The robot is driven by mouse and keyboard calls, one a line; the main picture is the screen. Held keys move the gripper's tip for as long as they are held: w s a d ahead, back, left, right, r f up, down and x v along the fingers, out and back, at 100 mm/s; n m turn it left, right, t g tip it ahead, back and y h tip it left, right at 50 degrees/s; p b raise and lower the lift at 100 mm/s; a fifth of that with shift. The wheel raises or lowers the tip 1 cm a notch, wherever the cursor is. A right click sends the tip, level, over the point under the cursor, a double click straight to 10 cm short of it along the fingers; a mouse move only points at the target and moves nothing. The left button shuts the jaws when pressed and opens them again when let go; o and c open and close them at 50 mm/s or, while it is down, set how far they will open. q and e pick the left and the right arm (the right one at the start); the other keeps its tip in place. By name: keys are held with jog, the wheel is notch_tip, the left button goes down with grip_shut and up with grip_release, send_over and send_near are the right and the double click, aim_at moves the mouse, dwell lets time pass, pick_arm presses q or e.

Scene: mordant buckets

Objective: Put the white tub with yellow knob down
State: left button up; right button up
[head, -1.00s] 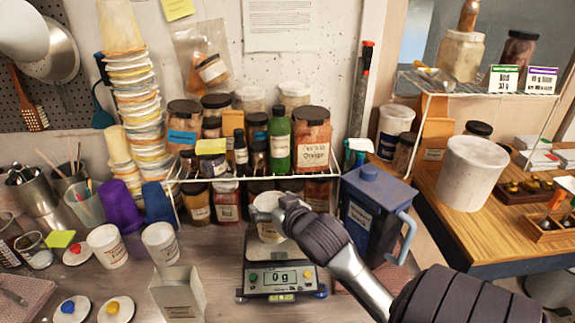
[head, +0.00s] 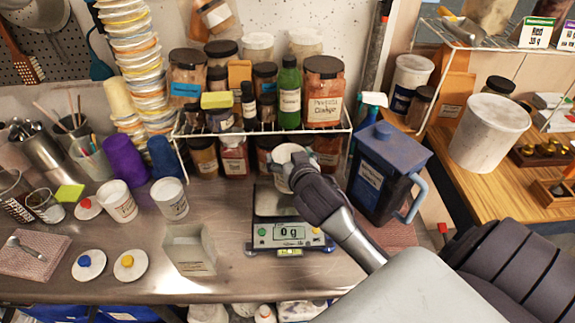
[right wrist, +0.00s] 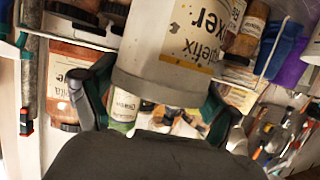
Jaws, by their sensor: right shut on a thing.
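My right gripper (head: 308,183) is shut on a white tub (head: 283,158) at the back of the scale (head: 289,236). The scale reads 0 g. The tub also shows in the right wrist view (right wrist: 165,65), between the fingers, with a label only partly readable. In the head view the gripper hides much of its body. I see no yellow knob on it. A round white lid with a yellow knob (head: 130,264) lies on the counter at the left. My left gripper is not in view.
A rack of jars (head: 240,129) stands behind the scale, and a dark blue jug (head: 385,175) close on its right. Left of the scale are an empty square container (head: 190,250) and two labelled white cups (head: 118,202).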

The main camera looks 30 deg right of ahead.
aim_at(284, 160)
jog(key=shift+w+a+f, duration=0.2)
jog(key=shift+w+f, duration=0.15)
jog(key=shift+f, duration=0.15)
notch_tip(284, 160, down, 2)
jog(key=shift+f+p, duration=0.25)
jog(key=shift+p, duration=0.2)
jog(key=shift+f, duration=0.45)
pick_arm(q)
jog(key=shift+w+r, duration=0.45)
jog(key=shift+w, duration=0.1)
pick_arm(e)
jog(key=shift+f, duration=0.1)
jog(key=o, duration=1.4)
jog(key=shift+c, duration=0.2)
